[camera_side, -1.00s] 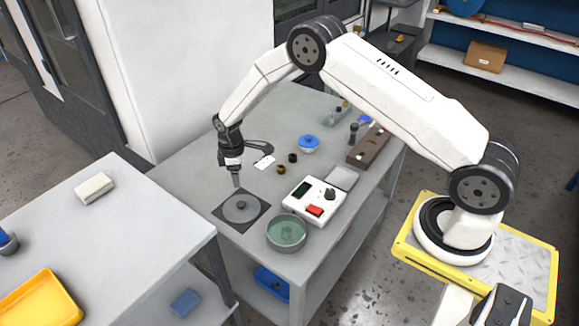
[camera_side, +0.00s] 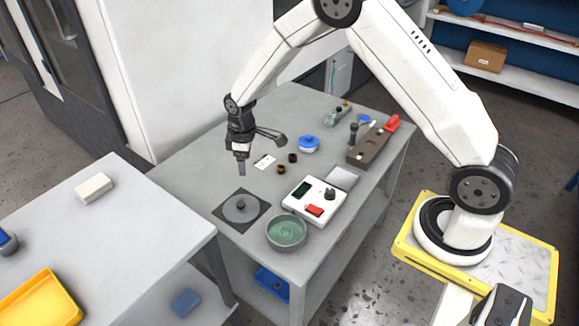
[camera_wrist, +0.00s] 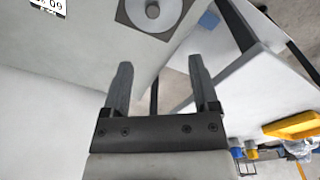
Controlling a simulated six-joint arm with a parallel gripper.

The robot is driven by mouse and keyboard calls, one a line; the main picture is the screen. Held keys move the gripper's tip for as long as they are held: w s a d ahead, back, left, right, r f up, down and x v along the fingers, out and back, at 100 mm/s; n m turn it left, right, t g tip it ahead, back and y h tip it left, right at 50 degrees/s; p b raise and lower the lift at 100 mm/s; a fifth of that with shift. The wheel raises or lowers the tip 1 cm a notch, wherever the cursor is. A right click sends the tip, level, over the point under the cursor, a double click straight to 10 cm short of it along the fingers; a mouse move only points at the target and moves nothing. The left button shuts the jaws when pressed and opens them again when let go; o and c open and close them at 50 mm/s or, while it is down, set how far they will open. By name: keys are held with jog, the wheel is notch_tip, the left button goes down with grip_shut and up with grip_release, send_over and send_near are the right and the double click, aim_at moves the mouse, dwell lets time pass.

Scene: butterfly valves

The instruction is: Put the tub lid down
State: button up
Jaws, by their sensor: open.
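The tub lid (camera_side: 241,208) is a grey round disc with a small knob. It lies flat on a dark square mat (camera_side: 222,210) on the grey workbench. In the wrist view the lid (camera_wrist: 165,12) shows at the top, on the mat (camera_wrist: 125,16). The round tub (camera_side: 286,232) with green contents stands uncovered just right of the mat. My gripper (camera_side: 242,170) is above the lid and apart from it, pointing down. In the wrist view my gripper's two fingers (camera_wrist: 157,78) are spread with nothing between them.
Right of the mat is a white device (camera_side: 314,200) with a red switch. Behind are a white card (camera_side: 264,162), small dark fittings, a blue valve piece (camera_side: 309,144) and a brown rack (camera_side: 367,150).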

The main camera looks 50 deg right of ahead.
jog(key=s+r+m+t, duration=0.1)
jog(key=s+r+m, duration=0.2)
jog(key=s, duration=0.7)
jog(key=s+r+m+t, duration=0.1)
jog(key=s+r+m, duration=0.2)
jog(key=s+r, duration=0.4)
jog(key=s, duration=0.4)
jog(key=shift+s+a+r+m, duration=0.15)
jog(key=shift+s+a+m, duration=0.05)
jog(key=shift+s+m, duration=0.1)
